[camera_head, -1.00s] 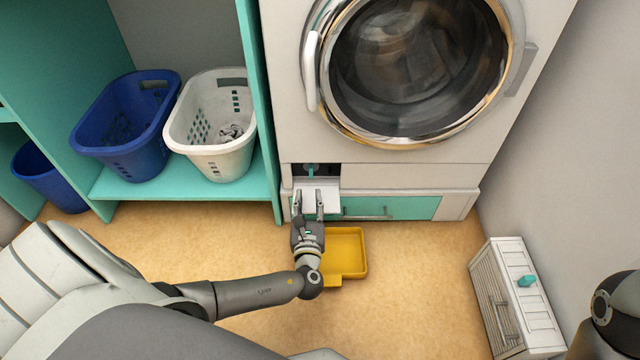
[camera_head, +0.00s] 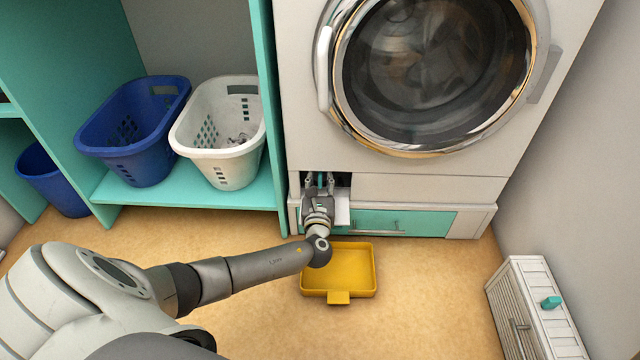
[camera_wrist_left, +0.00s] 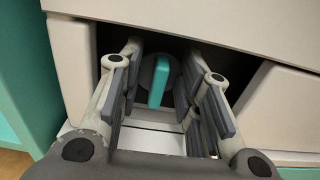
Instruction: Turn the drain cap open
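The drain cap (camera_wrist_left: 159,80) is a dark round cap with a teal upright grip, set in a dark recess low on the washing machine (camera_head: 402,178). In the head view the teal grip (camera_head: 320,180) shows between my fingers. My left gripper (camera_head: 319,182) reaches into the recess opening. In the left wrist view my left gripper (camera_wrist_left: 165,92) is open, with a finger on each side of the teal grip and a gap on both sides. The open white flap (camera_head: 342,207) lies under the gripper. My right gripper is not in view.
A teal drawer front (camera_head: 400,222) is right of the recess. A white slatted cabinet (camera_head: 540,310) stands at right. Blue (camera_head: 140,165) and white (camera_head: 222,165) baskets sit on the teal shelf at left.

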